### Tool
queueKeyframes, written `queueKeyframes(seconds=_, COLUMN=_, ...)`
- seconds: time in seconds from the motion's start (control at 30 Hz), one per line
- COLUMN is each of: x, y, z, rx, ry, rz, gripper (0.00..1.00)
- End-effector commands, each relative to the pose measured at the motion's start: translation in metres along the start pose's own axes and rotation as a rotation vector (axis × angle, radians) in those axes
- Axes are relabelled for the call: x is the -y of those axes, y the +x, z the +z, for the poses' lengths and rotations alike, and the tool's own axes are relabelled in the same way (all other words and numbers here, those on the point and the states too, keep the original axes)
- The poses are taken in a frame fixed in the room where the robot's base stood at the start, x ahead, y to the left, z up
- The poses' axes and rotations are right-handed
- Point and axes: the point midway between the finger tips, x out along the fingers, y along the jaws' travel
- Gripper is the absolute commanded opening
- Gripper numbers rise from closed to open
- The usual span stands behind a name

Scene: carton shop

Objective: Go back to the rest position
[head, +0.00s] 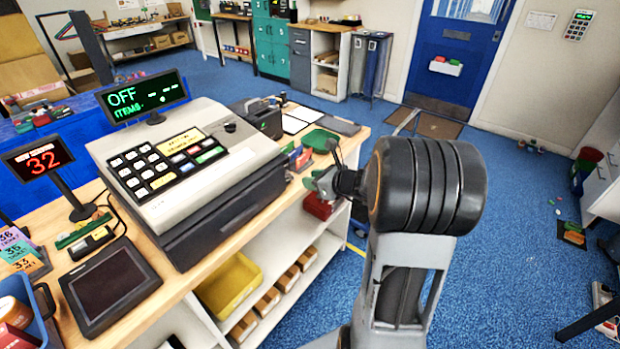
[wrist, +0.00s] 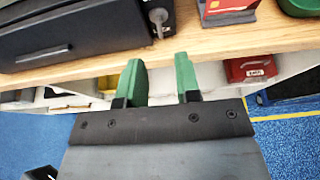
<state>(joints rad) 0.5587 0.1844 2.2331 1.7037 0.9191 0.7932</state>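My gripper (head: 318,182) is at the front edge of the wooden counter (head: 354,140), to the right of the cash register (head: 190,160), with my arm reaching in from the right. In the wrist view its two green fingers (wrist: 160,80) stand apart with nothing between them, so it is open and empty. The fingers show just below the counter edge there. The register's black drawer (wrist: 75,35) is shut, with a key (wrist: 158,20) at its right end.
A red box (wrist: 250,67) shows below the counter. A yellow tray (head: 229,284) sits on the shelf beneath. A green tray (head: 321,140) and clipboard papers (head: 299,119) lie on the counter's far end. Blue floor (head: 510,250) on the right is mostly open, with small scattered items.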

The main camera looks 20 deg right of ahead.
Motion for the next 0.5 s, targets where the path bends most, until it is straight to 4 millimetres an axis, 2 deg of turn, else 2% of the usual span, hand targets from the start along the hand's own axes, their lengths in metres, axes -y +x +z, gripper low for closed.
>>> queueKeyframes(seconds=0.5, x=0.0050, y=-0.0058, z=-0.0009, rx=-0.001, ry=0.004, rz=-0.009, gripper=0.31)
